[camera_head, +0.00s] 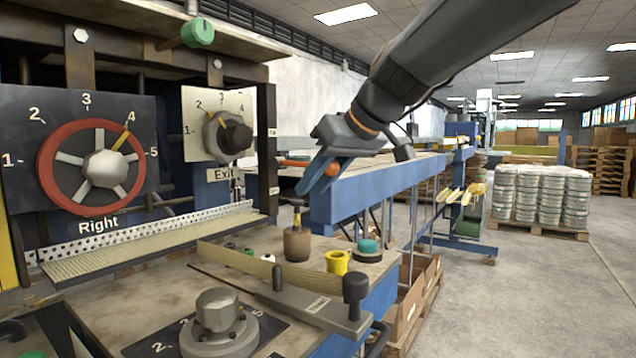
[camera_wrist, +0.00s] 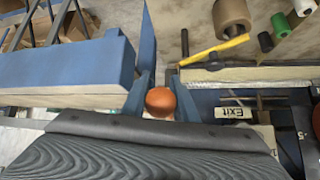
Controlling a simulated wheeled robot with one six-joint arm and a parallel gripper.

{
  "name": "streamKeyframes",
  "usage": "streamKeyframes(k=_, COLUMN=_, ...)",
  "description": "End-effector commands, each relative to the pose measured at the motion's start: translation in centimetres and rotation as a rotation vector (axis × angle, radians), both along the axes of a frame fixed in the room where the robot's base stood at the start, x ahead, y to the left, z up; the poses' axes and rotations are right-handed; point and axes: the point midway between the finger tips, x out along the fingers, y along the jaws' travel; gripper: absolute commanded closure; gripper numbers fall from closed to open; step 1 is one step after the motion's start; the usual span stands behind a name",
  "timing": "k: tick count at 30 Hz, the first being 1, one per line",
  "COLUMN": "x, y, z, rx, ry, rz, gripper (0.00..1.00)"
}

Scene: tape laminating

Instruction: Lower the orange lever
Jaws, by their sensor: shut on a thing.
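The orange lever (camera_head: 293,163) sticks out to the right from the machine beside the Exit label, roughly level. Its end passes between the blue fingers of my gripper (camera_head: 320,178), and a bit of orange shows among them. In the wrist view the lever's round orange end (camera_wrist: 160,102) sits between the two fingers of my gripper (camera_wrist: 162,88), one on each side. My gripper is shut on the lever. The lever's shaft and pivot are mostly hidden.
The Exit label (camera_head: 223,174) and a numbered dial plate (camera_head: 197,138) are left of the lever. A blue conveyor frame (camera_head: 385,183) runs behind my gripper. Below stand a brown spool (camera_head: 297,244) and a yellow roll (camera_head: 337,262) on the worktop.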

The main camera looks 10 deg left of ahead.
Motion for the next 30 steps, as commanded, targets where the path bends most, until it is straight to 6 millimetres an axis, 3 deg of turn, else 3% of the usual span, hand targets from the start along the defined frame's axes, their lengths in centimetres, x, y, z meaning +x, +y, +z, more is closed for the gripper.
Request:
streamKeyframes(k=4, x=-0.2, y=0.5, z=0.4, rx=0.008, ry=-0.002, rz=0.006, gripper=1.00)
streamKeyframes(k=5, x=-0.2, y=0.5, z=0.4, rx=0.008, ry=-0.002, rz=0.006, gripper=0.72)
streamKeyframes(k=8, x=-0.1, y=0.3, z=0.3, rx=0.006, ry=-0.002, rz=0.003, gripper=0.56)
streamKeyframes(k=19, x=-0.1, y=-0.5, z=0.5, rx=0.003, ry=-0.002, rz=-0.005, gripper=0.56)
streamKeyframes(k=30, x=-2.4, y=-3.5, z=4.5, rx=0.004, ry=-0.004, rz=-0.001, gripper=0.56)
